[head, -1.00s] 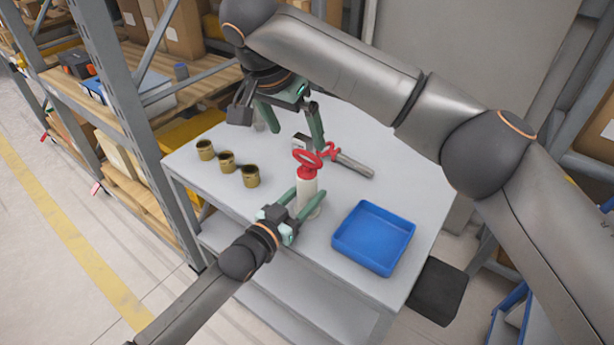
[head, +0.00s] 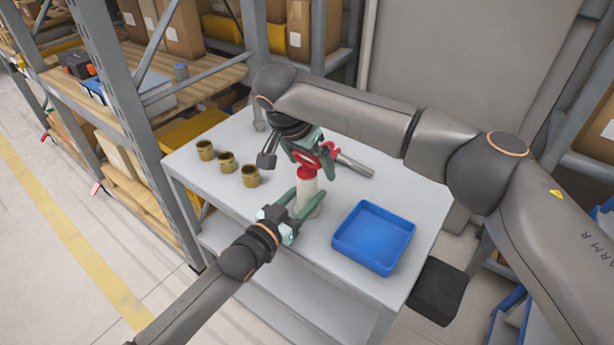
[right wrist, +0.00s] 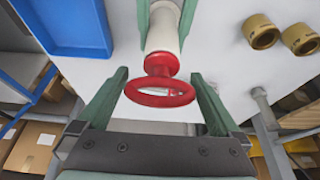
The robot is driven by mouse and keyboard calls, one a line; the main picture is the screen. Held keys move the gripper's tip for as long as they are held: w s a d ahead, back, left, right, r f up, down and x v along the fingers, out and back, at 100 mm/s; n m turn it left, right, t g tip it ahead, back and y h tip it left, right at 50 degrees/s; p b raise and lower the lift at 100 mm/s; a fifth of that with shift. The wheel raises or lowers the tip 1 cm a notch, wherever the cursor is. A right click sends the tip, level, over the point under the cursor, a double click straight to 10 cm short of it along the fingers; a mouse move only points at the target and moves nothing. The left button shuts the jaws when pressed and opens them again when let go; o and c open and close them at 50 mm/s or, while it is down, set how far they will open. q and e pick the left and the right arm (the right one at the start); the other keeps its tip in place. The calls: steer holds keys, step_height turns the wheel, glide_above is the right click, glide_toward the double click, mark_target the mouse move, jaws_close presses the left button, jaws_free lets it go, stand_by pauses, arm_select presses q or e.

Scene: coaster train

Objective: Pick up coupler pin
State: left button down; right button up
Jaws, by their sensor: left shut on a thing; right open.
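A white cylinder with a red neck and red ring (head: 305,163) stands upright on the table; the ring also shows in the right wrist view (right wrist: 160,98). My left gripper (head: 309,194) is shut on its white body. My right gripper (head: 315,168) is open, with its fingers on either side of the red ring in the right wrist view (right wrist: 159,80), not closed on it. A grey metal rod (head: 355,166) lies just behind, its near end hidden by my right gripper. I cannot tell for sure which of these is the coupler pin.
A blue tray (head: 374,237) stands empty at the table's front right. Several brass cups (head: 227,162) stand in a row on the left. Grey shelving (head: 118,95) borders the table on the left. Bare tabletop (head: 222,203) lies in front of the cups.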

steer(key=shift+w+f, duration=0.1)
steer(key=shift+f, duration=0.2)
steer(key=shift+c, duration=0.4)
steer(key=shift+r, duration=0.1)
steer(key=c, duration=1.4)
